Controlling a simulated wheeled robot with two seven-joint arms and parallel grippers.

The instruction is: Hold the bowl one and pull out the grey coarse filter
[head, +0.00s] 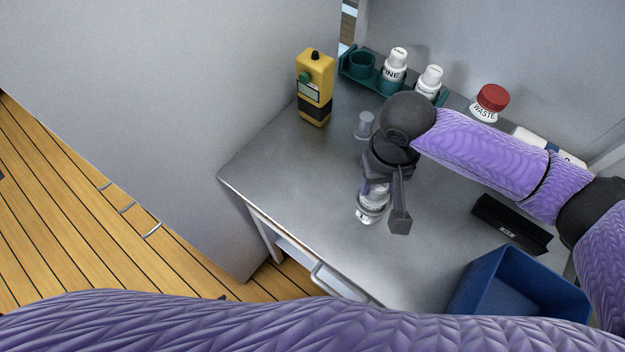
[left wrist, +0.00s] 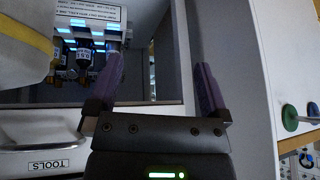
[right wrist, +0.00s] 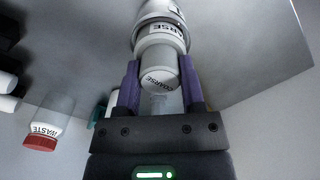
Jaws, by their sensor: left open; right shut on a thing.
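My right gripper (right wrist: 160,72) is shut on a pale grey-white cylinder marked COARSE, the coarse filter (right wrist: 159,78). Its label shows on the side and on the end face. Beyond it is a wider, pale rounded piece (right wrist: 160,12) with partly cut-off lettering; I cannot tell for sure whether it is bowl one. In the head view, my right gripper (head: 384,192) points down over the table, with a white and grey labelled piece (head: 372,207) at its fingers. My left gripper (left wrist: 160,75) is open and empty in front of a cabinet with lit bays.
On the grey table (head: 300,170) are a yellow device (head: 315,88), a small clear cup (head: 364,124), a teal rack (head: 362,72) with white bottles, a red-capped WASTE jar (head: 489,103), a black case (head: 510,222) and a blue bin (head: 520,285). The table's left part is clear.

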